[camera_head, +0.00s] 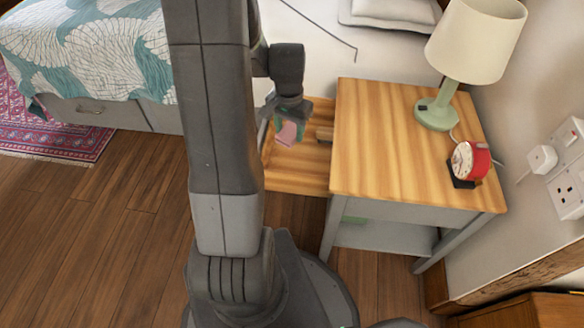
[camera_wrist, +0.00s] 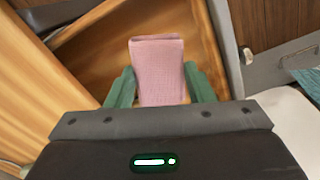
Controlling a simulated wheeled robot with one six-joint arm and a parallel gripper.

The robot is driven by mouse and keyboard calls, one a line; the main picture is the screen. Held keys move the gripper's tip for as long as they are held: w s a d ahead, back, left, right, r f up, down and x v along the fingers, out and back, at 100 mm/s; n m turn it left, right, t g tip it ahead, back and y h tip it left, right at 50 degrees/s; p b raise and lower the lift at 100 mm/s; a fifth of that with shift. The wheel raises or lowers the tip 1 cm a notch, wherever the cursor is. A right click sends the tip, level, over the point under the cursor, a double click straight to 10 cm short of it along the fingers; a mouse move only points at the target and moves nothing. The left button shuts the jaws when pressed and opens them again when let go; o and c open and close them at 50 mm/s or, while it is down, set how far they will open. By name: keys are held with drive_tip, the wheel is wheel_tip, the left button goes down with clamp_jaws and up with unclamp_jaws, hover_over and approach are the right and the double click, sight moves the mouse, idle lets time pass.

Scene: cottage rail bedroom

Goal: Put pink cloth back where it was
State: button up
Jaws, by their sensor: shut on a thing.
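The pink cloth (camera_wrist: 158,62) is folded and held upright between the green fingers of my gripper (camera_wrist: 160,90) in the wrist view. In the head view the pink cloth (camera_head: 287,132) shows below my gripper (camera_head: 290,122), over the open drawer (camera_head: 290,178) of the nightstand (camera_head: 385,140). My gripper is shut on the cloth. The drawer's wooden inside also shows behind the cloth in the wrist view. I cannot tell whether the cloth touches the drawer floor.
A lamp (camera_head: 437,113) and a red alarm clock (camera_head: 477,160) stand on the nightstand top. The bed (camera_head: 90,50) is at the upper left. Wooden floor (camera_head: 120,215) is clear at the left.

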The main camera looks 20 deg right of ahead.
sight(292, 167)
drive_tip(key=f, duration=0.1)
drive_tip(key=f+b, duration=0.1)
drive_tip(key=f, duration=0.1)
drive_tip(key=shift+s+d+f+b, duration=0.15)
drive_tip(key=shift+s+f+b, duration=0.1)
drive_tip(key=shift+f+b, duration=0.15)
wheel_tip(292, 167, down, 10)
drive_tip(key=b, duration=0.3)
drive_tip(key=shift+b, duration=0.3)
drive_tip(key=o, duration=1.1)
drive_tip(key=shift+f, duration=0.1)
wheel_tip(292, 167, up, 12)
drive_tip(key=p, duration=0.4)
drive_tip(key=shift+r, duration=0.2)
